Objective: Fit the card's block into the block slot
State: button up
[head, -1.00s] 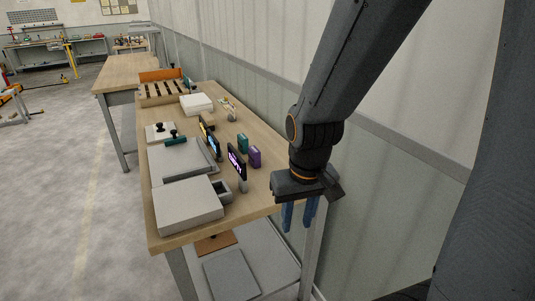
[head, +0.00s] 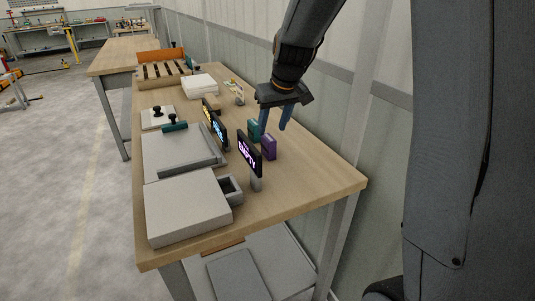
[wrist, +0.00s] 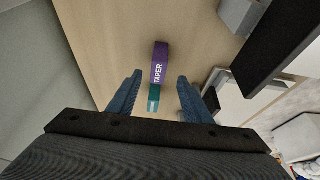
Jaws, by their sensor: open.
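A purple block (head: 270,147) and a teal block (head: 254,129) stand close together near the wall side of the bench. The wrist view shows the purple block (wrist: 160,65) with the word TAPER on it, and the teal block (wrist: 153,98) below it. A dark card (head: 249,150) on a post shows EMPTY in purple. A small grey open-topped box (head: 231,187), apparently the block slot, stands beside it. My gripper (head: 275,126) is open and empty above the blocks, pointing down. In the wrist view the blocks lie between its blue fingers (wrist: 160,76).
A white box (head: 187,205) fills the near left corner of the bench (head: 300,190). Behind it are a grey tray (head: 180,150), more lit cards (head: 218,128) and a slotted rack (head: 163,73). The wall is close on the right. The near right bench top is clear.

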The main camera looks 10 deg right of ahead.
aim_at(269, 137)
jog(key=shift+w+f, duration=0.3)
jog(key=shift+w, duration=0.1)
jog(key=shift+p+x, duration=0.95)
jog(key=shift+x, duration=2.55)
jog(key=shift+r, duration=0.1)
grip_shut()
